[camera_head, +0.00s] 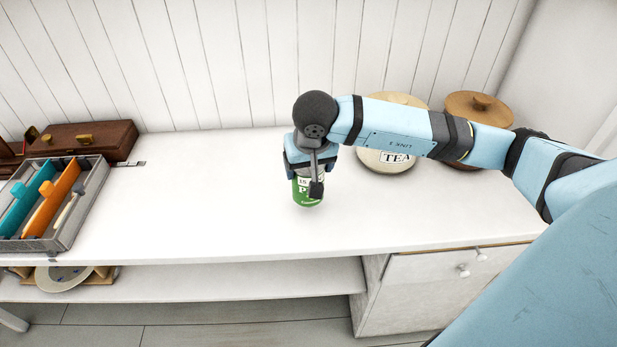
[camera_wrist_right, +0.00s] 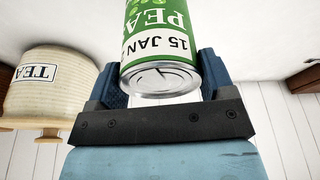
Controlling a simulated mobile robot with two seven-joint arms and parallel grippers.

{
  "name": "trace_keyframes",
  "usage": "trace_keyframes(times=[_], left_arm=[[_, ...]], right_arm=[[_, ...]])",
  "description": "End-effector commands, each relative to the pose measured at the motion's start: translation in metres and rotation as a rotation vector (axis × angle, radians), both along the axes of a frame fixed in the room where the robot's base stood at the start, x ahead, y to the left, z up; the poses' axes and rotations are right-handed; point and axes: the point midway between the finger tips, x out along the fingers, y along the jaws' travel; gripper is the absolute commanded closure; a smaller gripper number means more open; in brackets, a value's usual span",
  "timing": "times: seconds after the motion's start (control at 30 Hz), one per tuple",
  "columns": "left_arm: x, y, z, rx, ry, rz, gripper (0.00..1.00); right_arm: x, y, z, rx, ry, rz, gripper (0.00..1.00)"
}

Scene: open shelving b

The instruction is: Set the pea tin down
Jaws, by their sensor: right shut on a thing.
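The pea tin (camera_head: 307,200) is green with a white label band, and sits below my right gripper (camera_head: 311,178) over the white counter. In the right wrist view the tin (camera_wrist_right: 163,50) shows its "PEAS" and "15 JAN" lettering and a bare metal end. My right gripper (camera_wrist_right: 160,85) is shut on the tin, with one blue finger on each side. In the head view the tin looks upright and at or close to the counter top; I cannot tell whether it touches. My left gripper is not in view.
The white counter (camera_head: 210,200) is clear left of the tin. A TEA canister (camera_head: 385,160) and a brown-lidded jar (camera_head: 478,106) stand at the back right. A grey tray (camera_head: 62,241) with teal and orange dividers and a brown wooden box (camera_head: 85,139) are at the left.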

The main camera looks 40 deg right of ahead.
Motion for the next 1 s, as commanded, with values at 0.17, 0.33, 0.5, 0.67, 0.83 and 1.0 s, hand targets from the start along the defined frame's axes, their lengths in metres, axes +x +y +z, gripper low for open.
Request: trace_keyframes(times=[0.17,0.33,0.5,0.67,0.83,1.0], left_arm=[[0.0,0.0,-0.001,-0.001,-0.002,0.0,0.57],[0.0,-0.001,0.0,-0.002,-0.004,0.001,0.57],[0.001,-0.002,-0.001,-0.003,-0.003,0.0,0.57],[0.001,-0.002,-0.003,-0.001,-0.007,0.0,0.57],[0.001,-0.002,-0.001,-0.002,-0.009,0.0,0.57],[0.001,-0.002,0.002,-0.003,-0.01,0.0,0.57]], right_arm=[[-0.001,0.0,-0.028,0.0,0.003,0.0,0.63],[0.0,0.0,-0.036,0.0,0.0,0.0,0.63],[0.0,0.0,-0.036,0.0,-0.001,0.0,0.63],[0.0,0.0,-0.04,-0.001,0.001,0.001,0.18],[0.0,0.0,-0.039,-0.001,0.001,0.001,0.0],[-0.001,0.0,-0.037,-0.001,0.001,0.001,0.0]])
